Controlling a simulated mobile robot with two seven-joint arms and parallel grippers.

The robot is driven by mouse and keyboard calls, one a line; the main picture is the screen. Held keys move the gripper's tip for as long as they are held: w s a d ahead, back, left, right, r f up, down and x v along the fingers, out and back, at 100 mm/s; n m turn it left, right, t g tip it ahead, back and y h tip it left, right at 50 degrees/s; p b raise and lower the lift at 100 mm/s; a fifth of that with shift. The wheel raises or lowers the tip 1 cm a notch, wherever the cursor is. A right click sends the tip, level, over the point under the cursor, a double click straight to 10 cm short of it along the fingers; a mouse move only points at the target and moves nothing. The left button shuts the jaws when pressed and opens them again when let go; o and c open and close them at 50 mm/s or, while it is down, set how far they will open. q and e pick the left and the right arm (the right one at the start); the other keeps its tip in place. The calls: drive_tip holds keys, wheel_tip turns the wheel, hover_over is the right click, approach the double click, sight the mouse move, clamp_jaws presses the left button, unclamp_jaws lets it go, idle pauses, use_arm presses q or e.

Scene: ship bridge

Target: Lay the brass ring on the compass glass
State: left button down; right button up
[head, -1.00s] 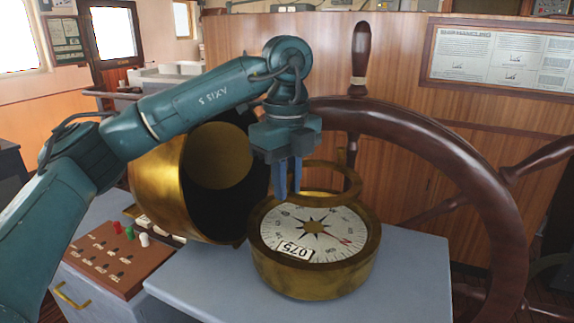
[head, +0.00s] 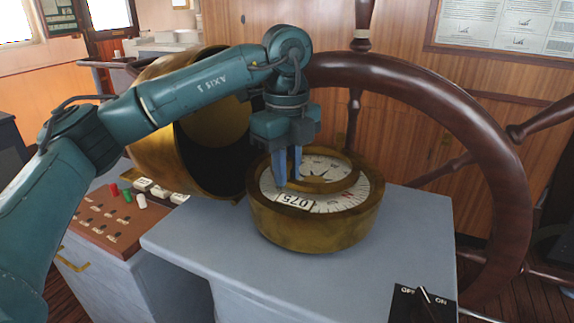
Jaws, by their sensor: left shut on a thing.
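The compass (head: 310,232) is a round brass bowl with a white card and a star under its glass, on a grey stand top. The brass ring (head: 332,186) is a thin band at the compass face, inside the rim and over the far and middle part of the card. It looks roughly level. Whether it touches the glass or hangs just above it, I cannot tell. My left gripper (head: 288,182) points down over the left part of the compass, with its blue fingers shut on the ring's left side. The fingers hide that part of the ring. My right gripper is not in view.
A large brass hood (head: 165,80) lies open beside the compass on the left. A wooden steering wheel (head: 478,135) stands close behind and to the right. A switch panel (head: 108,217) is at the left, an OFF/ON switch (head: 422,300) at the front right. The grey stand top (head: 405,235) is clear at the right.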

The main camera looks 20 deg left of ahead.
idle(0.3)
use_arm(q)
drive_tip(key=c, duration=1.6)
unclamp_jaws()
drive_tip(key=o, duration=0.3)
drive_tip(key=shift+o, duration=0.2)
